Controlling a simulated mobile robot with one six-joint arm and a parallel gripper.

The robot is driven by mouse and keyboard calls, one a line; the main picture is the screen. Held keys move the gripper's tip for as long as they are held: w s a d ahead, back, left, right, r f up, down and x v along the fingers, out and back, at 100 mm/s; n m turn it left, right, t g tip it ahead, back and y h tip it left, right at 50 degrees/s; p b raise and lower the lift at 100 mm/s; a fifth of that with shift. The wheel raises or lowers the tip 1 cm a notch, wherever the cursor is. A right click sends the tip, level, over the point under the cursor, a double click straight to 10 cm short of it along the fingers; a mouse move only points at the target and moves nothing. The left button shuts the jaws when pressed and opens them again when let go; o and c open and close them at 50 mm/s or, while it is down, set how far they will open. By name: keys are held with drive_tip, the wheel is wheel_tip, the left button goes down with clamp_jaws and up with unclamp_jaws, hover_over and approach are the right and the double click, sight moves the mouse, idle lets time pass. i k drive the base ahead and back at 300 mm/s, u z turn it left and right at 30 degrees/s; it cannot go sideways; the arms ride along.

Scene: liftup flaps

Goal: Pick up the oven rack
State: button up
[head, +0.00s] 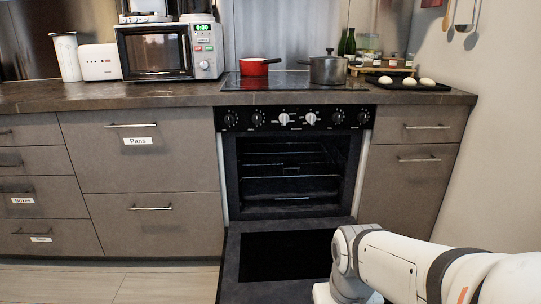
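The oven (232,170) is built into the counter, and its door (232,262) is folded down open towards me. Inside the dark cavity, an oven rack (290,177) lies level across the middle, with other rack or rail lines above it and near the bottom. The racks are dim, so their exact number is hard to tell. My white arm comes in from the lower right, in front of the open door's right part. My gripper is not visible; the arm's end is cut off at the bottom edge.
A red pot (254,67) and a grey pot (328,69) stand on the cooktop. A microwave (165,52) stands at the left of the counter. A dark tray (400,85) with white round items sits at the right. Drawers flank the oven. Floor (90,285) at lower left is clear.

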sight(286, 167)
drive_tip(key=z, duration=0.05)
drive_tip(key=i, duration=0.85)
drive_tip(key=u, duration=0.05)
